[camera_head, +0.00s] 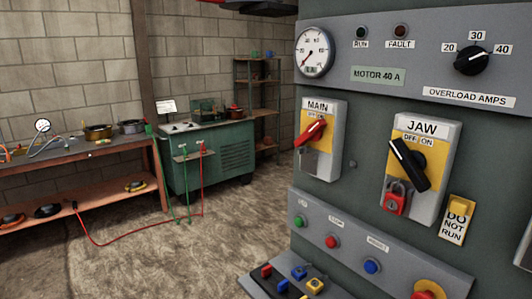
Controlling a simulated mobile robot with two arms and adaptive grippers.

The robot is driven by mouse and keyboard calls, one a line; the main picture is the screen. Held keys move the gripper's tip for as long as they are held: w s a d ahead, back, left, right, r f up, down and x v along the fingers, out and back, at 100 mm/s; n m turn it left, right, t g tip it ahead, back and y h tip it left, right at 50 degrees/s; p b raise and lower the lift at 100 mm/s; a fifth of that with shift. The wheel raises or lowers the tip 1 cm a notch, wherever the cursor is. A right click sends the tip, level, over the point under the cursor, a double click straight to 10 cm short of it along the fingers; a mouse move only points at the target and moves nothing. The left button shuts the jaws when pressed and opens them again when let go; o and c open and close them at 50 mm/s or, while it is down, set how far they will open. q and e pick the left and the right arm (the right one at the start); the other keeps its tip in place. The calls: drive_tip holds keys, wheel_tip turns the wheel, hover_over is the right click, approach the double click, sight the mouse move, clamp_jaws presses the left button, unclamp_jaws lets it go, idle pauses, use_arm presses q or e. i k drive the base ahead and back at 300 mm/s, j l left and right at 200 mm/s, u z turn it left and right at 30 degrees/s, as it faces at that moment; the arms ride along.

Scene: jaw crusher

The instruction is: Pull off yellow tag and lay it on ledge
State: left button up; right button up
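A yellow and white tag reading "DO NOT RUN" (455,221) hangs on the grey panel at the right, below and to the right of the JAW switch box (443,150). A dark ledge (318,290) juts out at the bottom of the panel. Small red, blue and yellow pieces lie on its left part; the rest of it is cut off by the picture's lower edge. Neither of my grippers shows in this view.
A red padlock (395,199) hangs on the JAW box. The MAIN box (320,165) has a red handle. Push buttons (331,242) line a sloped strip above the ledge. A green cabinet (222,160) and workbench (70,155) stand behind left; floor cables (125,237) run between.

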sight(458, 214)
drive_tip(key=i+j+z, duration=0.35)
drive_tip(key=j+z, duration=0.15)
drive_tip(key=i+j+z, duration=0.25)
drive_tip(key=j+z, duration=0.25)
drive_tip(key=j, duration=0.15)
drive_tip(key=i+j+z, duration=0.1)
drive_tip(key=j+z, duration=0.15)
drive_tip(key=j, duration=0.15)
